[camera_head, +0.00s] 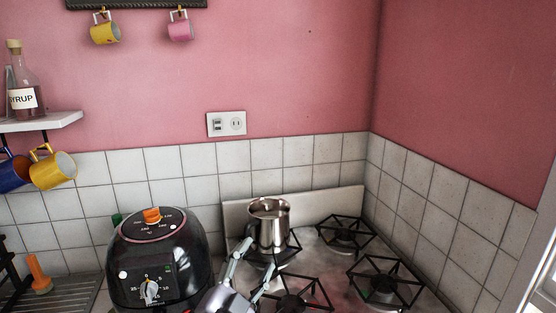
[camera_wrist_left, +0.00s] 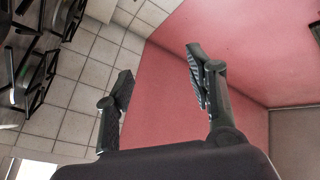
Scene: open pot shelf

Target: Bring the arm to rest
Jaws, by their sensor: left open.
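My left gripper (camera_head: 257,262) comes in at the bottom of the head view, over the front left part of the stove (camera_head: 325,255). Its two fingers are spread apart. In the left wrist view the gripper (camera_wrist_left: 160,72) is open, with nothing between its fingers and pink wall behind. A shiny metal pot (camera_head: 268,226) stands upright on the back left burner, beyond the fingertips in the head view. Whether a finger touches it cannot be told. My right gripper is not in view.
A black air fryer (camera_head: 160,262) stands close left of my gripper. Black burner grates (camera_head: 385,283) lie to the right. A shelf (camera_head: 40,121) with a syrup bottle (camera_head: 25,90) and hanging mugs (camera_head: 52,170) is at the left. Tiled walls close the back and right.

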